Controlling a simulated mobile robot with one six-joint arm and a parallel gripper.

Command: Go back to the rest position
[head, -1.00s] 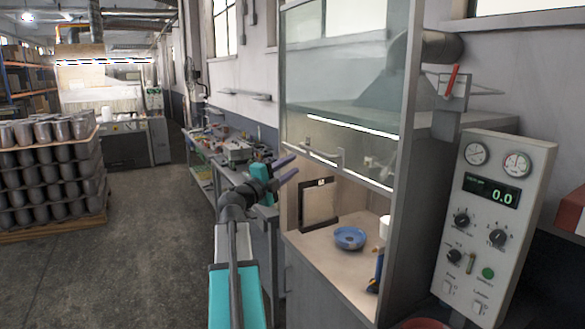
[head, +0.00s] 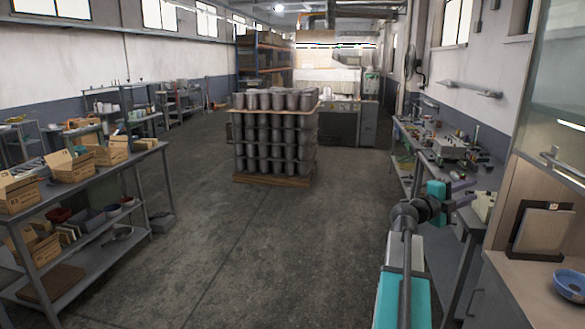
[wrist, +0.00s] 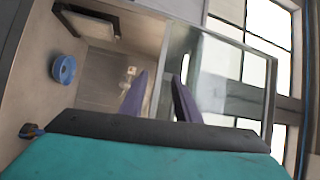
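My gripper (head: 468,192) is at the right of the head view, raised in front of the workbench and pointing right. Its two purple fingers (wrist: 158,98) stand apart with nothing between them in the wrist view. A blue bowl-like pan (head: 570,285) sits on the cabinet's work surface at the lower right of the head view. It also shows in the wrist view (wrist: 64,69), at the left, well away from the fingers.
A dark-framed panel (head: 541,229) leans inside the cabinet. A cluttered workbench (head: 472,205) runs along the right wall. A pallet stack of grey pots (head: 275,135) stands mid-floor. Shelves with cardboard boxes (head: 72,165) stand left. The floor (head: 235,250) between is clear.

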